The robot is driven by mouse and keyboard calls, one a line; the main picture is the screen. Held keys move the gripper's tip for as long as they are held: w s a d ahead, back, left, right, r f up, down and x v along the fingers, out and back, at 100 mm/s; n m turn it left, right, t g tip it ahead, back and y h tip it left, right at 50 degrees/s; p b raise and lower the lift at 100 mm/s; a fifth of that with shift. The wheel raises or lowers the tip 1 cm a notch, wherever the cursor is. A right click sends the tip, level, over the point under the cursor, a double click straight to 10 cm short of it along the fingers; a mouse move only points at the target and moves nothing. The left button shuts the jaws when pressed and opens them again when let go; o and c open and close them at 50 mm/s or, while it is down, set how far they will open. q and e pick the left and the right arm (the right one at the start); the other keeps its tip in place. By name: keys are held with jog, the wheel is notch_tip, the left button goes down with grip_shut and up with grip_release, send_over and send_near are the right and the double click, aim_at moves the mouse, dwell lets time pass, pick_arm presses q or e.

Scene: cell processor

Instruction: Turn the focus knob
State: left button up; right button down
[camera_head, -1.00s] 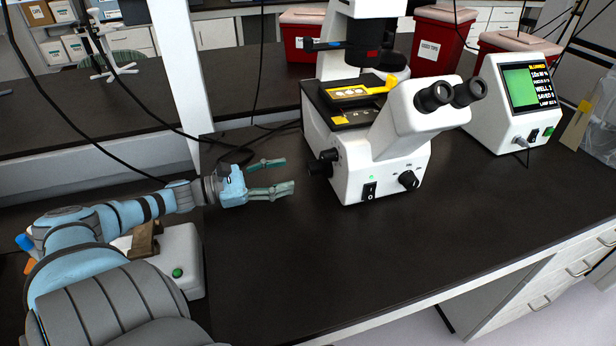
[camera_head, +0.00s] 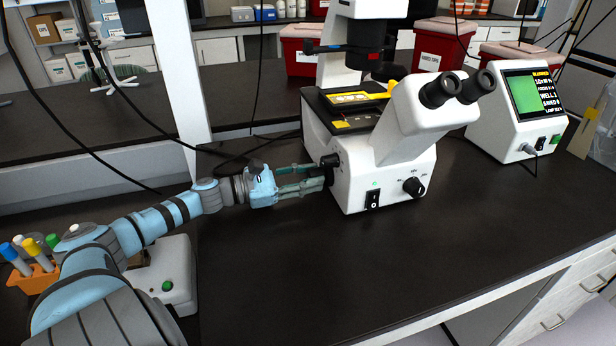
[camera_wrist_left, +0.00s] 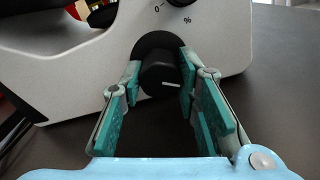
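The white microscope (camera_head: 360,187) stands on the dark bench. Its black focus knob (camera_head: 330,161) sticks out of the left side and is partly hidden by my fingers. In the left wrist view the knob (camera_wrist_left: 160,78) has a white mark on its face. My left gripper (camera_head: 322,176) is at the knob, with one finger on each side of it. In the left wrist view the gripper (camera_wrist_left: 160,82) is open around the knob; the right finger is very close to it, and contact is unclear. My right gripper is not in view.
A monitor box (camera_head: 510,110) with a green screen stands right of the microscope. A black dial (camera_head: 413,187) and a switch (camera_head: 373,199) are on the microscope's front. A tube rack (camera_head: 33,279) and a white device (camera_head: 172,275) lie left. The front bench is clear.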

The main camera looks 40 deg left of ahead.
pick_arm(q)
jog(key=shift+n, duration=0.4)
jog(key=n+p, duration=0.2)
jog(key=n, duration=0.1)
jog(key=shift+r+n, duration=0.1)
jog(key=shift+n, duration=0.2)
jog(key=n+p, duration=0.1)
jog(key=n, duration=0.4)
jog(key=n+p, duration=0.2)
jog(key=n, duration=0.3)
jog(key=shift+n, duration=0.4)
jog(key=n+p, duration=0.1)
jog(key=n, duration=0.4)
jog(key=o, duration=1.2)
